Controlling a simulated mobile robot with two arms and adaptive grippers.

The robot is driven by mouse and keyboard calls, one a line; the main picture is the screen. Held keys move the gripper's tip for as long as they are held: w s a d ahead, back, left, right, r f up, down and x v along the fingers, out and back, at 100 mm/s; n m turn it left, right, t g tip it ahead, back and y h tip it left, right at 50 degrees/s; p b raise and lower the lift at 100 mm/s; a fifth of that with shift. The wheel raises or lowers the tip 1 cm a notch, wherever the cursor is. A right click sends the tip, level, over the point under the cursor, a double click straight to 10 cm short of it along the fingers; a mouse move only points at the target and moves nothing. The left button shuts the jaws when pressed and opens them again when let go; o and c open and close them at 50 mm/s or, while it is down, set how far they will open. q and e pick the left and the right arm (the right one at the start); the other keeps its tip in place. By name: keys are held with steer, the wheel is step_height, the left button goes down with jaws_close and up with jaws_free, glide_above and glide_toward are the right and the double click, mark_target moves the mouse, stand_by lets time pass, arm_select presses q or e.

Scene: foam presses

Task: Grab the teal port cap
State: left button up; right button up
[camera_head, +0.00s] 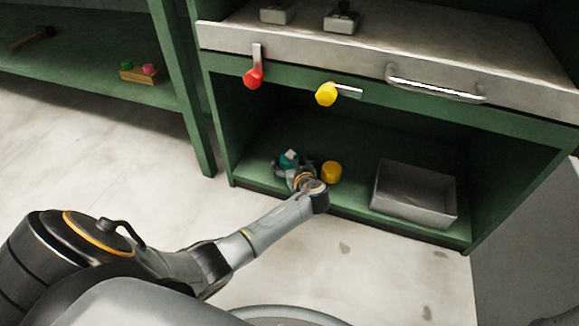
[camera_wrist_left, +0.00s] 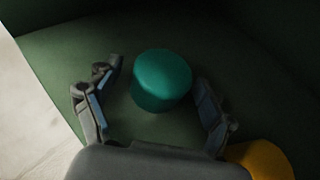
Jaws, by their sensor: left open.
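The teal port cap (camera_wrist_left: 161,80) is a short round cylinder standing on the green lower shelf. In the head view the cap (camera_head: 289,157) shows only partly, behind my left gripper (camera_head: 287,166). In the left wrist view my left gripper (camera_wrist_left: 152,108) is open, with one finger on each side of the cap. Gaps show between the fingers and the cap, with the cap slightly ahead of the palm. My right gripper is not in view.
A yellow cap (camera_head: 331,172) stands right beside my gripper, and its edge shows in the wrist view (camera_wrist_left: 262,160). A grey metal bin (camera_head: 414,192) is farther right on the shelf. Red (camera_head: 253,77) and yellow (camera_head: 326,94) knobs and a handle (camera_head: 436,89) are above the opening.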

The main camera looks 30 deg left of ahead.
arm_select(q)
steer(key=shift+c, duration=0.4)
steer(key=c, duration=1.2)
